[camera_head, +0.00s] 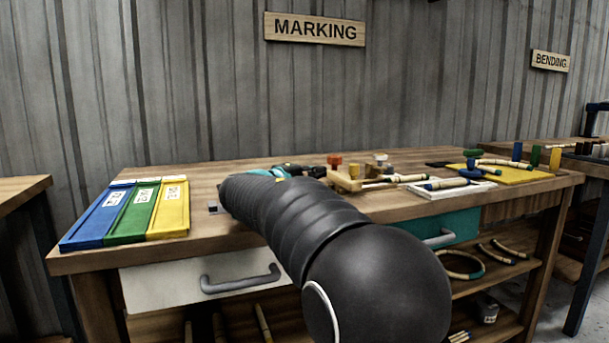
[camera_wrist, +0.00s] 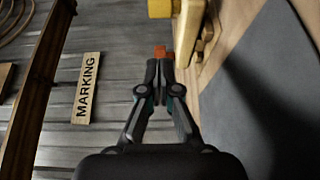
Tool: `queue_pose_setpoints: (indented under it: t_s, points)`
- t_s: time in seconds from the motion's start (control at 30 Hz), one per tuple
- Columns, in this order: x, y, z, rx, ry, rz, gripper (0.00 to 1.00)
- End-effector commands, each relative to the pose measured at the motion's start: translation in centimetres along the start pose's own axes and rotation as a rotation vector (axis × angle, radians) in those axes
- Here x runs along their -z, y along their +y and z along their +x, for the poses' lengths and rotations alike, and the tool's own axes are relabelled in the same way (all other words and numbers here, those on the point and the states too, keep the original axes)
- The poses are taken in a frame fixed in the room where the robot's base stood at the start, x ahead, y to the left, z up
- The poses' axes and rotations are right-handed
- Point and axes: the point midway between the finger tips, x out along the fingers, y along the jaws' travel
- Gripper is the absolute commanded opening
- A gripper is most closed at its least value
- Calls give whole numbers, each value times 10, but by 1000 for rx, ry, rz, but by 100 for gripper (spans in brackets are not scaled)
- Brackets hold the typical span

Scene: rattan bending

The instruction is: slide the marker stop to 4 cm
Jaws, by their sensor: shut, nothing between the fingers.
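A wooden marking fixture (camera_head: 347,184) stands on the middle bench, with an orange-red knob (camera_head: 334,160), a tan post (camera_head: 354,171) and a grey-topped knob (camera_head: 380,158). I cannot tell for sure which part is the marker stop, and no scale is readable. In the wrist view my gripper (camera_wrist: 160,63) is shut and empty, with its tips just short of the orange-red piece (camera_wrist: 160,51); contact is unclear. The fixture's wooden side (camera_wrist: 190,45) and a yellow piece (camera_wrist: 160,8) lie beyond. In the head view my gripper (camera_head: 303,170) is partly hidden behind my arm.
Blue (camera_head: 88,222), green (camera_head: 133,220) and yellow trays (camera_head: 172,214) lie at the bench's left. A white tray (camera_head: 450,191) and a yellow board (camera_head: 522,175) with pegs lie right of the fixture. A drawer handle (camera_head: 240,281) sticks out in front.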

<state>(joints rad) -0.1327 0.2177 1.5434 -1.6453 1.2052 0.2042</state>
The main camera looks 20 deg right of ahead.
Motion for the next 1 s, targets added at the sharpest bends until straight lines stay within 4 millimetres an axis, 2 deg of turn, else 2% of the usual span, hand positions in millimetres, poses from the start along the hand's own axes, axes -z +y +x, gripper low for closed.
queue_pose_setpoints:
  t_s: [0.03,0.13,0.4,0.83,1.0]
  points:
    - [-1,0,11,1,-4,-1,0]
    - [-1,1,29,1,-3,-1,0]
    - [-25,0,50,1,-1,0,0]
    - [-28,0,53,1,1,0,0]
    - [-23,-3,52,1,19,1,0]
